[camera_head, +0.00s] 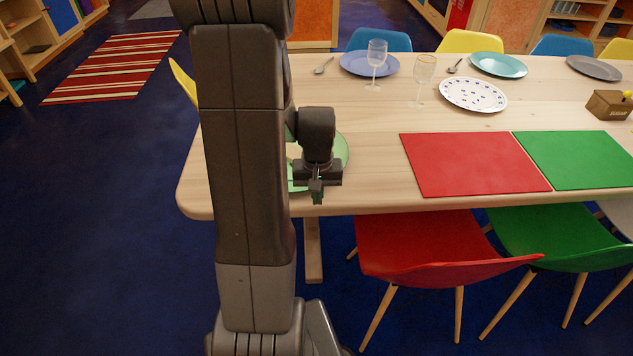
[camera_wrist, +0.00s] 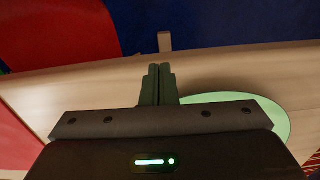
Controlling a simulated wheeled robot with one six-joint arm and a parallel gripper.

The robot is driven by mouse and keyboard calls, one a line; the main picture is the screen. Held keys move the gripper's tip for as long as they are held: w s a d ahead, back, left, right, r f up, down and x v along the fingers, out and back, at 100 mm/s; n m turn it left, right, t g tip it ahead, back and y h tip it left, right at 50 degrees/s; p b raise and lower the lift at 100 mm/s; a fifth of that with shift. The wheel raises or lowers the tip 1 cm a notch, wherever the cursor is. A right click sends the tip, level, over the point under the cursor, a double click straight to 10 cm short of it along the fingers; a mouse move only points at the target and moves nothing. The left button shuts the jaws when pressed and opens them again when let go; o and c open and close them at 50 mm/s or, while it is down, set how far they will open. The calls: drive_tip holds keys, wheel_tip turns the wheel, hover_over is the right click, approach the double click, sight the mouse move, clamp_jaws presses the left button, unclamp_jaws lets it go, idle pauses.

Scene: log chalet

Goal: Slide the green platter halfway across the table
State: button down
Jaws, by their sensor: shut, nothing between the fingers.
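The green platter (camera_head: 340,152) lies near the left end of the wooden table (camera_head: 376,117). My arm and gripper hide much of it, and something pale shows on it beside my gripper. My gripper (camera_head: 316,198) points down at the platter's front right side, close to the table's front edge. In the wrist view the gripper's fingers (camera_wrist: 158,82) are together with nothing between them. The platter (camera_wrist: 268,116) shows there to the right of the fingers, partly hidden by the gripper body. I cannot tell whether the fingers touch it.
A red mat (camera_head: 472,164) and a green mat (camera_head: 580,160) lie to the right. Behind stand two glasses (camera_head: 376,62) (camera_head: 424,76), a blue plate (camera_head: 352,66) and a dotted white plate (camera_head: 472,96). Bare wood lies between platter and red mat. A red chair (camera_head: 430,250) stands in front.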

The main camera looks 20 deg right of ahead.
drive_tip(key=w+f, duration=0.1)
drive_tip(key=w+d+f, duration=0.1)
drive_tip(key=w, duration=0.1)
drive_tip(key=shift+f, duration=0.1)
drive_tip(key=shift+w+d, duration=0.1)
drive_tip(key=shift+w, duration=0.3)
